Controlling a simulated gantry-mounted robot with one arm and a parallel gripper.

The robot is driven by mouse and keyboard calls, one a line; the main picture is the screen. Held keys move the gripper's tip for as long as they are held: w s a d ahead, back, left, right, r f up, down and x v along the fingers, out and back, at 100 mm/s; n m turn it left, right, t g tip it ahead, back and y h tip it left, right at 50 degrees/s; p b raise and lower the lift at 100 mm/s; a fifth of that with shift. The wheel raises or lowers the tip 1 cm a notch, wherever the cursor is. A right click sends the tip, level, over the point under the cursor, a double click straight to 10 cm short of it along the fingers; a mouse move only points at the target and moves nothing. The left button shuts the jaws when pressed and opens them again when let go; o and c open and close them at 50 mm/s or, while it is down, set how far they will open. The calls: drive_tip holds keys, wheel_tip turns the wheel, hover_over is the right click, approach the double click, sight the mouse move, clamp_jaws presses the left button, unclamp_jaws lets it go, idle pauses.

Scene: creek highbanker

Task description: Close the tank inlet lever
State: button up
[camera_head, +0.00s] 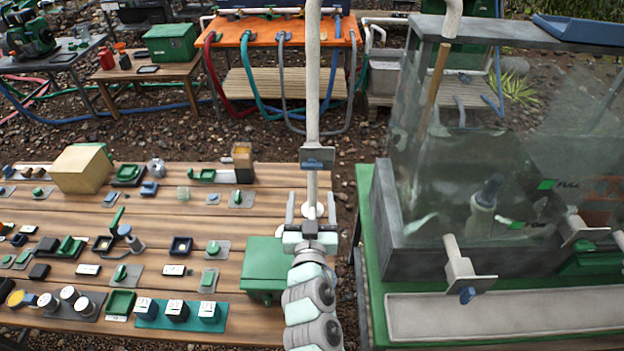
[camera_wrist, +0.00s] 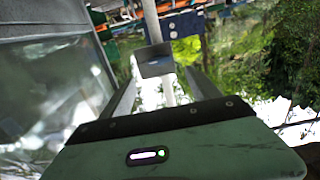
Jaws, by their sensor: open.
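A pale vertical pipe (camera_head: 312,75) carries a grey plate fitting (camera_head: 318,153) with a small blue part (camera_head: 313,164), left of the clear tank (camera_head: 460,150). No label shows whether this is the tank inlet lever. The fitting (camera_wrist: 155,62) also shows ahead in the wrist view. My gripper (camera_head: 311,203) is open and empty just below the fitting in the head view. Its two fingers stand apart on either side of the pipe's line; I cannot tell the depth between them and the pipe.
A similar fitting with a blue handle (camera_head: 467,294) sits at the tank's front, and another grey fitting (camera_head: 583,230) is at right. A wooden table (camera_head: 150,220) with many small parts and a green box (camera_head: 264,265) is at left. An orange table (camera_head: 262,36) stands behind.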

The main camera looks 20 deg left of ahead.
sight(312, 167)
drive_tip(key=x, duration=1)
drive_tip(key=shift+w+b, duration=0.2)
drive_tip(key=shift+b, duration=0.15)
drive_tip(key=c, duration=1.4)
